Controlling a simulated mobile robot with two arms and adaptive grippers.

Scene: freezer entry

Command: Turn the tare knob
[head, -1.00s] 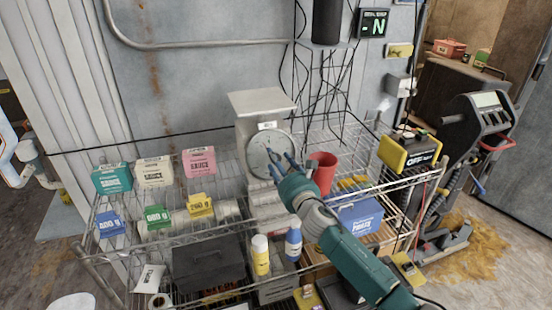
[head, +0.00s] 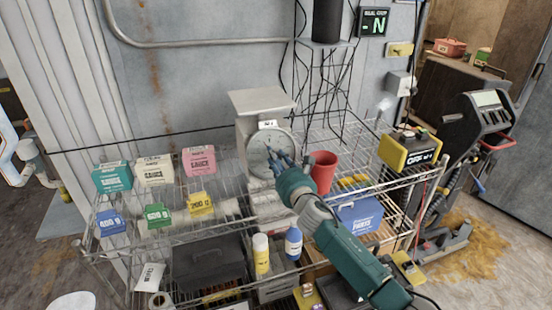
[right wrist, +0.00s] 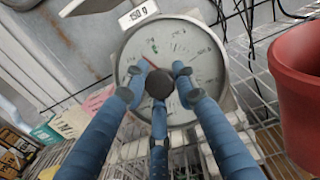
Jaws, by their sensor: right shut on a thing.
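A grey dial scale (head: 261,105) with a flat top pan stands on the wire shelf. Its round dial (right wrist: 185,55) faces me, with a red pointer and a small "-150 g" label (right wrist: 138,14) above it in the right wrist view. The dark round tare knob (right wrist: 159,84) sits at the dial's middle. My right gripper (right wrist: 158,92) has its blue fingers shut around the knob, two above and one below. In the head view my right gripper (head: 277,163) covers part of the dial and hides the knob. My left gripper is not in view.
A red cup (head: 323,172) stands close to the right of my right gripper. Boxes, including a pink one (head: 199,161), stand on the shelf (head: 165,240) to the left. A yellow-and-black device (head: 408,150) is at the right end.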

